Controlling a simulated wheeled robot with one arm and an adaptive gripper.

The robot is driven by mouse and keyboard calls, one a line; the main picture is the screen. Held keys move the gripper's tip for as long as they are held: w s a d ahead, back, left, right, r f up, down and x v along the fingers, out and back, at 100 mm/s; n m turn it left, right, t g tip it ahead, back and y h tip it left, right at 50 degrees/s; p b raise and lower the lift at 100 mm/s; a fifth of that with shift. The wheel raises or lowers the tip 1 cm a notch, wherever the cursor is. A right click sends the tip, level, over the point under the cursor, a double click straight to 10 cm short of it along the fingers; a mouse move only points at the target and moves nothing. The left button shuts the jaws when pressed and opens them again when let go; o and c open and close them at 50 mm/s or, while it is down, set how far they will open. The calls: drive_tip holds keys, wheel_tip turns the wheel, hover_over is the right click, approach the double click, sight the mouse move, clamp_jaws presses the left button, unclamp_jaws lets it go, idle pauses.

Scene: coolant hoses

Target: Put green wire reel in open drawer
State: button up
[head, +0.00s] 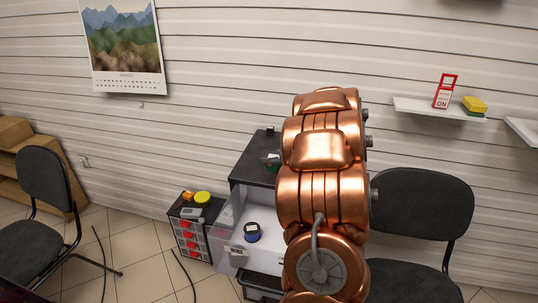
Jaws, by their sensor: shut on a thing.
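The open drawer (275,247) is pale inside with a see-through front and sticks out from a dark-topped cabinet (252,168). A blue and black reel (252,232) lies in its left part. My copper arm covers the drawer's right side and much of the cabinet. Just left of the arm, over the cabinet top, a small grey and dark part of my gripper (271,157) shows. A bit of green, the green wire reel (273,167), shows at it, shut in the gripper. Most of both is hidden behind the arm.
A small organizer with red-marked drawers (190,240) stands left of the open drawer, with a yellow round thing (202,198) on top. Dark chairs stand at left (45,180) and right (422,205).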

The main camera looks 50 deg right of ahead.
drive_tip(key=s+a+b, duration=0.1)
drive_tip(key=s+a, duration=0.2)
drive_tip(key=s, duration=0.3)
drive_tip(key=shift+s+a+r, duration=0.2)
drive_tip(key=shift+s+r, duration=0.2)
